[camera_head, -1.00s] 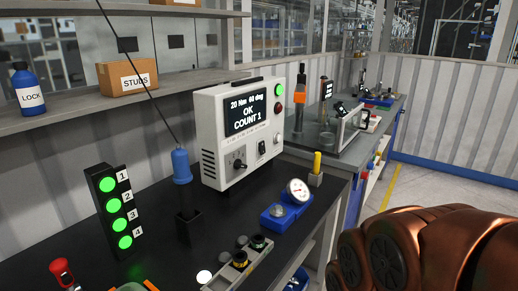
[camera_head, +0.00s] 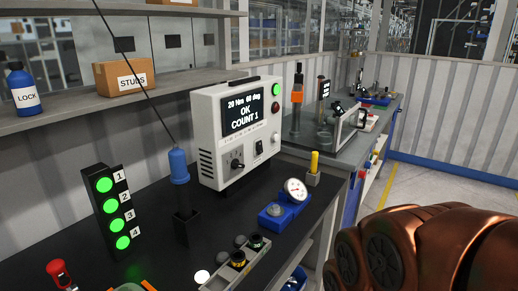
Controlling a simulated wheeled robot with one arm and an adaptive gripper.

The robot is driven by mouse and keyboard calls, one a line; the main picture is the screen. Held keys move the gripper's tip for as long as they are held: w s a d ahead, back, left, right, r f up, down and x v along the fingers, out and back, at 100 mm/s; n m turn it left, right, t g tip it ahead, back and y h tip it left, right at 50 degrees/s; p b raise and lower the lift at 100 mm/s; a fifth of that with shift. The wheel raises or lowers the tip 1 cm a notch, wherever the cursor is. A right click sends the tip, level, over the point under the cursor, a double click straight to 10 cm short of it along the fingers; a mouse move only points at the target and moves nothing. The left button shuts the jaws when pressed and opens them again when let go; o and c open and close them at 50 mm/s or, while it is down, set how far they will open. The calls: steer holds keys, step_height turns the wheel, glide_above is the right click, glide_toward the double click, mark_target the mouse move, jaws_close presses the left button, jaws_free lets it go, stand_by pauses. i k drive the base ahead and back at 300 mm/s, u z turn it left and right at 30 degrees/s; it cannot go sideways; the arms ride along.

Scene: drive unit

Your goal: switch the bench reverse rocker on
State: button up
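A white controller box (camera_head: 211,163) stands on the black bench, its screen (camera_head: 245,109) reading "20 Nm 60 deg OK COUNT 1". A small dark rocker switch (camera_head: 259,147) sits low on its front face, right of a black rotary knob (camera_head: 237,160). The rocker's label and which side is pressed are too small to tell. The green lamp (camera_head: 276,89) above is bright and the red one (camera_head: 276,107) is dark. My copper-coloured arm fills the lower right; my gripper is out of view, so nothing of mine shows at the rocker.
A lamp tower (camera_head: 112,210) shows green lights 1 to 4. A blue gauge block (camera_head: 281,213) and a yellow-topped holder (camera_head: 313,176) stand in front and right. A shelf runs above.

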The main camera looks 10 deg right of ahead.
mark_target(259, 147)
steer(key=z, duration=1.75)
steer(key=i, duration=1.65)
steer(key=u, duration=4.35)
